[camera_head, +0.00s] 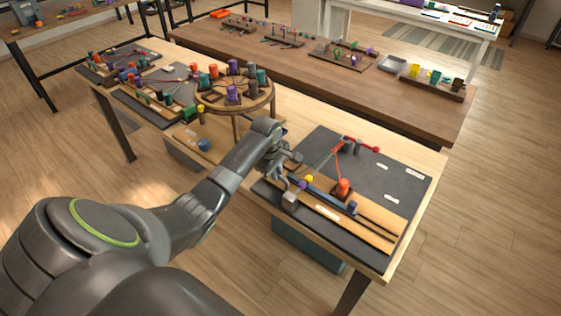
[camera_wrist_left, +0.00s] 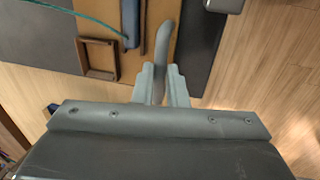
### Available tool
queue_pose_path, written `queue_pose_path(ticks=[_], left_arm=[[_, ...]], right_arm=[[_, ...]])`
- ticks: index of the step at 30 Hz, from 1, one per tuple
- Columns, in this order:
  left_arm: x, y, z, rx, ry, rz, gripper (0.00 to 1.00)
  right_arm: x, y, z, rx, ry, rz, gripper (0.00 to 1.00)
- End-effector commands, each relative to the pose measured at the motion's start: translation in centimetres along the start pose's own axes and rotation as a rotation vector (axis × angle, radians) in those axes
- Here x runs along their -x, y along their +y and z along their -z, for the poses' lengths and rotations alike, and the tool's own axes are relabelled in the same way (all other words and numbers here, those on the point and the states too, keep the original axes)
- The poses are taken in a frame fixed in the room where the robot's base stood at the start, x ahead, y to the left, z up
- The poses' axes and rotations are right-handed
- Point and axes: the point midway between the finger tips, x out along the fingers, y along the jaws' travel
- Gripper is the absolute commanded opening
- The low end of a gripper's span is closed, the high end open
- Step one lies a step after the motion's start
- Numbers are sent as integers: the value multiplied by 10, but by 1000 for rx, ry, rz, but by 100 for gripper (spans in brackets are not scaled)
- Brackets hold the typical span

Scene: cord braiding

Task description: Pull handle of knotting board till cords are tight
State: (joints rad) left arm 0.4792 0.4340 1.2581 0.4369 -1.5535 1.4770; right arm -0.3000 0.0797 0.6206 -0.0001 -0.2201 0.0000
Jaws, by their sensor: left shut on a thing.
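The knotting board (camera_head: 390,165) is a dark slab with pale wooden strips, lying on the right part of the light wooden table. A red cord (camera_head: 337,160) runs at its far side near an orange spool (camera_head: 343,183). My left gripper (camera_head: 284,172) is at the board's left edge. In the left wrist view its two fingers (camera_wrist_left: 161,75) are closed around a grey curved handle (camera_wrist_left: 164,42). The handle lies along a wooden strip, next to a blue bar (camera_wrist_left: 131,25). A teal cord (camera_wrist_left: 85,16) leads off to the left there. My right gripper is not in view.
A round wooden stand (camera_head: 258,102) with coloured spools stands behind my left forearm. Dark boards with small parts (camera_head: 160,100) lie on the table's far left. A grey block (camera_head: 290,201) and yellow ball (camera_head: 308,179) are close to the gripper. A brown table (camera_head: 300,85) stands behind.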

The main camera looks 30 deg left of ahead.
Motion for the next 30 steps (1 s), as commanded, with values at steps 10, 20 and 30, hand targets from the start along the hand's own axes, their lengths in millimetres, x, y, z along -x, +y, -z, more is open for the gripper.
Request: queue_pose_path(ticks=[10,20,30], left_arm=[[5,-24,-1,1,-2,7,0],[3,-26,0,2,-2,11,18],[4,-24,0,1,-1,5,34]], right_arm=[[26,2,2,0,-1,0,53],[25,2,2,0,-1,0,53],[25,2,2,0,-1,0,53]])
